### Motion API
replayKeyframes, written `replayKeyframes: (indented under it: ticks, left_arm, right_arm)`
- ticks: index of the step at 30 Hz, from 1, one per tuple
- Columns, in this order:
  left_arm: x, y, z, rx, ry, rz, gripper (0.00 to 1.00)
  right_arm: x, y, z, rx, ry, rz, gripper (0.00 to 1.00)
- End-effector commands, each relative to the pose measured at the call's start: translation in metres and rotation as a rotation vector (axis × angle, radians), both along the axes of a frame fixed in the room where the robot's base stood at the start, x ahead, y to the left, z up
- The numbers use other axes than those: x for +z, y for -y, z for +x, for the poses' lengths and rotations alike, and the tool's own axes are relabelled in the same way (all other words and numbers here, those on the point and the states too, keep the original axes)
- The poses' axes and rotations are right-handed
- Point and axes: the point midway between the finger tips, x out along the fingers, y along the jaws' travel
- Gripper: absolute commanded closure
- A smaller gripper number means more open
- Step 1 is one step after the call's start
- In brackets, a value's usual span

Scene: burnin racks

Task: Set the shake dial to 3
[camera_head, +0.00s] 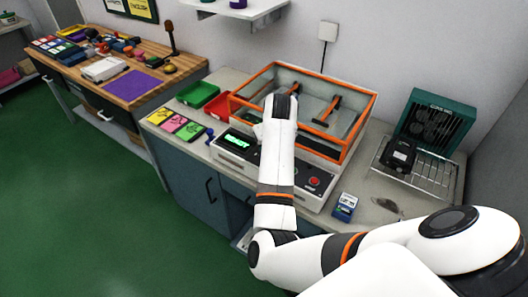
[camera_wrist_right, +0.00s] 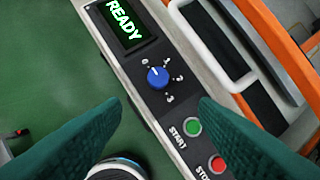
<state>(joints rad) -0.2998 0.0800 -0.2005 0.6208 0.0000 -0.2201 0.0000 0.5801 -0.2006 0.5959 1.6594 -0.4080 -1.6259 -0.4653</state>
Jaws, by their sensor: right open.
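The blue shake dial (camera_wrist_right: 158,77) sits on the dark control panel in the right wrist view, beside a lit READY display (camera_wrist_right: 124,22). Its white mark points to the upper part of the dial, toward the 0 side; the exact setting is hard to read. The label 3 is printed below the dial, toward the green START button (camera_wrist_right: 192,127). My right gripper (camera_wrist_right: 158,106) is open, its two green fingers apart, with the dial showing beyond the gap between the tips. In the head view my right arm hides the gripper and the dial. My left gripper is out of view.
A red STOP button (camera_wrist_right: 217,163) lies beyond START. The shaker's orange-framed clear box (camera_head: 362,116) rises behind the panel. A small blue-and-white box (camera_head: 345,206) stands right of the machine. Colored cards (camera_head: 175,124) lie to its left. A wire rack (camera_head: 425,176) is at the right.

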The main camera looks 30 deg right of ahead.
Motion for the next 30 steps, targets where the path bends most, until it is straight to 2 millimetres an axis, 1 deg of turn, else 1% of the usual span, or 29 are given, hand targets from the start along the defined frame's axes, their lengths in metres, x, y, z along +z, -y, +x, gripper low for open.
replayKeyframes:
  ticks: [1,3,5,7,11,18,21,25,30]
  left_arm:
    - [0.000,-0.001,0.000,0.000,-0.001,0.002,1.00]
    - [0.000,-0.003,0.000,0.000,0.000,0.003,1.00]
    - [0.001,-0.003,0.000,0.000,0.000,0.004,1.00]
    - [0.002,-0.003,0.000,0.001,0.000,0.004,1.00]
    - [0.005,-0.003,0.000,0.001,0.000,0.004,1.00]
    - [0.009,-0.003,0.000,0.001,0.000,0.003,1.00]
    - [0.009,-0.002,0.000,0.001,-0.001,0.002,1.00]
    - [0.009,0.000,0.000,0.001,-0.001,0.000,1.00]
    - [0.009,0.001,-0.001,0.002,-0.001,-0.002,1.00]
  right_arm:
    - [0.004,-0.002,0.004,0.002,0.002,0.012,0.45]
    - [0.005,-0.002,0.006,0.005,0.000,0.020,0.45]
    - [0.002,-0.001,0.008,0.005,-0.002,0.021,0.45]
    - [-0.005,-0.001,0.010,0.006,-0.004,0.021,0.45]
    - [-0.025,0.002,0.018,0.005,-0.005,0.022,0.45]
    - [-0.069,0.009,0.036,0.006,-0.004,0.020,0.45]
    - [-0.084,0.012,0.041,0.005,-0.001,0.020,0.45]
    - [-0.096,0.013,0.046,0.005,-0.001,0.020,0.45]
    - [-0.104,0.015,0.049,0.004,-0.001,0.019,0.45]
